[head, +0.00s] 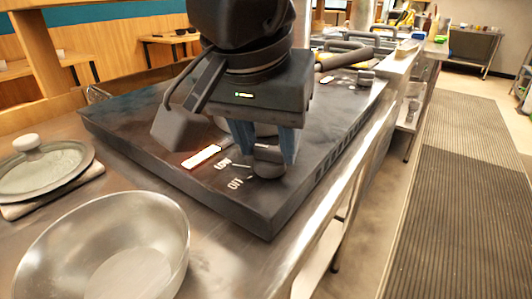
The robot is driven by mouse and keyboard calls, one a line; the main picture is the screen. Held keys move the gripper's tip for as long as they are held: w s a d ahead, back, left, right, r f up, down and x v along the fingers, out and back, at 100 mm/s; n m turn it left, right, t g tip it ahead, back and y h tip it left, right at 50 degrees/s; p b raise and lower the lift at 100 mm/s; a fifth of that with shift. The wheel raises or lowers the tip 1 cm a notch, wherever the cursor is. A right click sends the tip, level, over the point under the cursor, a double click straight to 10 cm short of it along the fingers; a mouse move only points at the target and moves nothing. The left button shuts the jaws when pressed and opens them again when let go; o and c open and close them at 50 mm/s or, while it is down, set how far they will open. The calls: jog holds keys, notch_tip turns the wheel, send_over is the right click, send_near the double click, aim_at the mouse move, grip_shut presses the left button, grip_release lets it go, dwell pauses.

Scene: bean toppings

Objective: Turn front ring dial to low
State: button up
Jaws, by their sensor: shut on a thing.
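The front ring dial (267,168) is a dark round knob on top of the black cooker (145,140), near its front corner. White LOW and OFF markings (229,172) show to its left. My gripper (266,158) reaches down from above, its two bluish fingers on either side of the dial and shut on it. A short white line shows beside the dial toward LOW; the dial's exact setting is hard to tell. A lit white and red strip (201,157) is on the cooker surface left of the markings.
A large metal bowl (105,250) stands at the front left. A lidded dish (40,165) sits on the counter at the far left. A second dial (366,77) is at the cooker's far end. The aisle with a ribbed mat (440,200) is clear at right.

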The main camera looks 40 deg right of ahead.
jog(key=shift+n+b, duration=0.35)
jog(key=shift+n, duration=0.25)
jog(key=o, duration=1.1)
jog(key=shift+c, duration=0.2)
jog(key=p+v, duration=0.1)
jog(key=v, duration=0.7)
jog(key=shift+d, duration=0.2)
jog(key=shift+s+f, duration=0.1)
